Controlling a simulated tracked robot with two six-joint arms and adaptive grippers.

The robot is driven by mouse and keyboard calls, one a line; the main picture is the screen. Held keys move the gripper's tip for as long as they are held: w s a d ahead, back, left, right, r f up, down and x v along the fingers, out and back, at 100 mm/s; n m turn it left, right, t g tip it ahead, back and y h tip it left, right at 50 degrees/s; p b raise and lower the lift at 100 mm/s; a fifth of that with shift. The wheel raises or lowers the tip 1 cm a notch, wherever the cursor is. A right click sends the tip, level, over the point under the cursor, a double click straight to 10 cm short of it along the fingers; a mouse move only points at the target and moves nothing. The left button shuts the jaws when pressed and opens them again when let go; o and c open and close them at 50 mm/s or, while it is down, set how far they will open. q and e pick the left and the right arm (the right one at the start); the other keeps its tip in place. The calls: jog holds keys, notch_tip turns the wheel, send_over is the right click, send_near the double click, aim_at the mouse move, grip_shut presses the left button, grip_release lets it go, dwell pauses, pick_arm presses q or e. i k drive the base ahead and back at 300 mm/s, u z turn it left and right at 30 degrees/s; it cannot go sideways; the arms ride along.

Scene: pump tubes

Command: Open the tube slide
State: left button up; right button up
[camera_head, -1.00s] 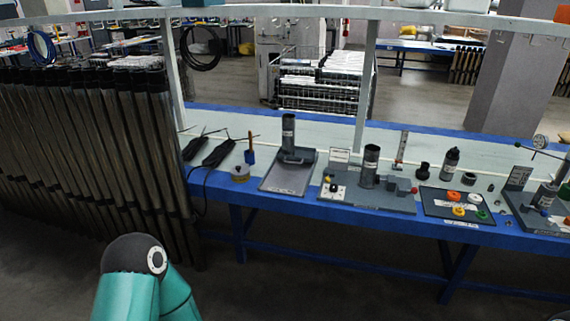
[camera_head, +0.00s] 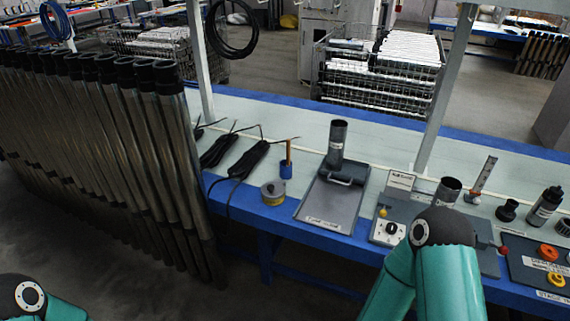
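A grey flat tray-like plate (camera_head: 322,206) lies on the bench near the middle, with a small label (camera_head: 324,223) on its front edge, too small to read surely. A dark upright tube (camera_head: 337,143) stands at its back, with a bar handle (camera_head: 341,179) in front of the tube. This looks like the tube slide, but I cannot tell whether it is open or shut. My teal arm links show at the lower right and lower left corner. Neither gripper shows in the view, and nothing is seen touching the slide.
A dense row of long tubes (camera_head: 130,150) stands at the left of the blue-edged bench (camera_head: 300,236). A second grey station (camera_head: 486,262) is partly hidden by my arm.

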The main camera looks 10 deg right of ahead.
aim_at(356, 172)
jog(key=z, duration=0.1)
jog(key=i, duration=1.5)
jog(key=z, duration=0.55)
